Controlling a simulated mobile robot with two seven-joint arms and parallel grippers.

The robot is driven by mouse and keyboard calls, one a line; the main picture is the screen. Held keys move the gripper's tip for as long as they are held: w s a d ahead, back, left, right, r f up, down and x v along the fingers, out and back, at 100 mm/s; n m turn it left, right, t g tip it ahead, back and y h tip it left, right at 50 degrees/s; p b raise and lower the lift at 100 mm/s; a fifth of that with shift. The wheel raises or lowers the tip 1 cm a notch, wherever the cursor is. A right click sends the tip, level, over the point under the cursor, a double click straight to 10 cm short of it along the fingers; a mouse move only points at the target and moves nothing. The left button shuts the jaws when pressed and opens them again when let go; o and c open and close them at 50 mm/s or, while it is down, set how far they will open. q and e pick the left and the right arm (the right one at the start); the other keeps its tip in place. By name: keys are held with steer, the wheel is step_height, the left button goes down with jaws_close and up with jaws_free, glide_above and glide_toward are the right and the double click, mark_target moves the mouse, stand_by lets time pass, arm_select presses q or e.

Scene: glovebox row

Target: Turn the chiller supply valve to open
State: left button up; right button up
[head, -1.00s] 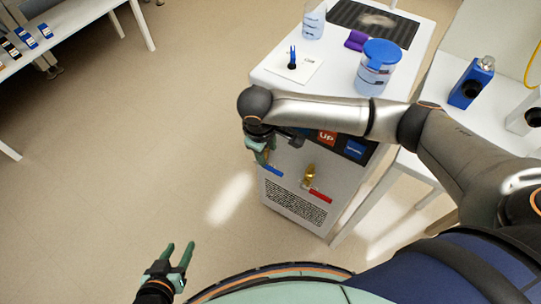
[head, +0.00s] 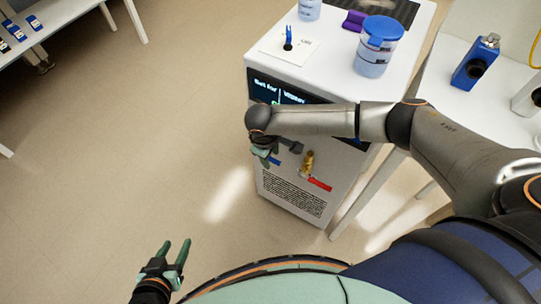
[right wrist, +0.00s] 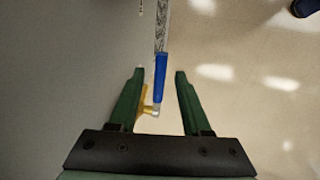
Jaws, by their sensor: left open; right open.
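The chiller (head: 340,185) is a white cabinet with a dark display and a vent grille on its front. A blue valve handle (right wrist: 160,78) lies between the open fingers of my right gripper (right wrist: 160,72) in the right wrist view, with brass (right wrist: 148,102) beside it. I see no clear grip on it. In the head view my right gripper (head: 265,157) hides most of that valve. A second brass valve (head: 307,163) with a red handle (head: 319,184) is to its right. My left gripper (head: 176,252) is open and empty, low over the floor.
On the chiller's top stand a blue-lidded jar (head: 377,48), a beaker (head: 309,9) and a purple item (head: 355,20). A white table (head: 500,100) with a blue device (head: 475,62) adjoins at right. Floor at left is clear.

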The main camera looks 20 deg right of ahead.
jaws_close()
stand_by(0.3)
stand_by(1.1)
